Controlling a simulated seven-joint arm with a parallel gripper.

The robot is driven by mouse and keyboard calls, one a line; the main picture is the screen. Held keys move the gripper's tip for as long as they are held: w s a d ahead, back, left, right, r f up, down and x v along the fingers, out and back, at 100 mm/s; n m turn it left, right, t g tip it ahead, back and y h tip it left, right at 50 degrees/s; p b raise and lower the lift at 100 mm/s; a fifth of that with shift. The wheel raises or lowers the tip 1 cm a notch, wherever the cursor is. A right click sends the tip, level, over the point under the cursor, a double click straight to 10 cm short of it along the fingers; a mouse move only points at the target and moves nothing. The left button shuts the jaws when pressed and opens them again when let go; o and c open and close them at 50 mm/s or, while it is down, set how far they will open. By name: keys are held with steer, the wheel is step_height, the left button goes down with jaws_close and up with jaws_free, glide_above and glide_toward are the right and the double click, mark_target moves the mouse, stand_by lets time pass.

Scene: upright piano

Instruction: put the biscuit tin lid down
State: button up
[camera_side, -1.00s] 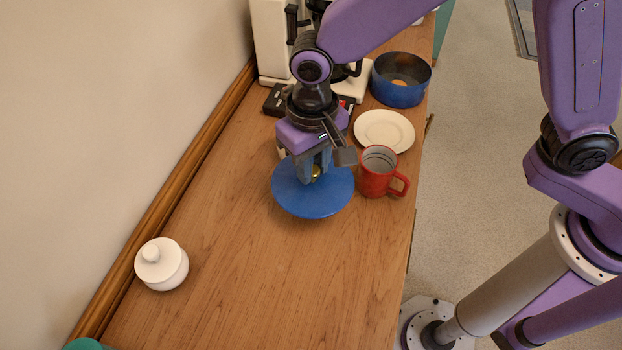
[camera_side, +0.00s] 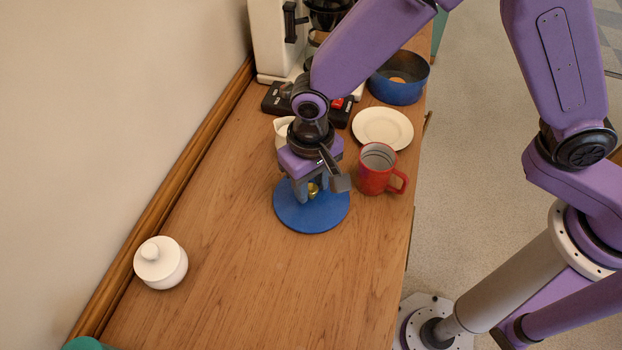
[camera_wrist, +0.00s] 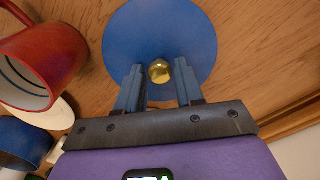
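The biscuit tin lid (camera_side: 312,217) is a flat blue disc with a small brass knob, lying level at the wooden counter's surface left of the red mug. Any small gap under it cannot be made out. In the wrist view the lid (camera_wrist: 160,30) fills the upper middle, its knob between my fingertips. The open blue biscuit tin (camera_side: 398,88) stands at the back right with something tan inside.
The red mug (camera_side: 375,170) stands close right of the lid, with a white plate (camera_side: 383,130) behind it. A white jug (camera_side: 283,130), a dark box (camera_side: 275,103) and a coffee machine (camera_side: 275,40) are behind. A white lidded pot (camera_side: 160,265) stands front left.

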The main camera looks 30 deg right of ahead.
mark_target(311, 187)
steer(key=shift+o, duration=0.6)
step_height(311, 187, up, 12)
steer(key=shift+r, duration=0.2)
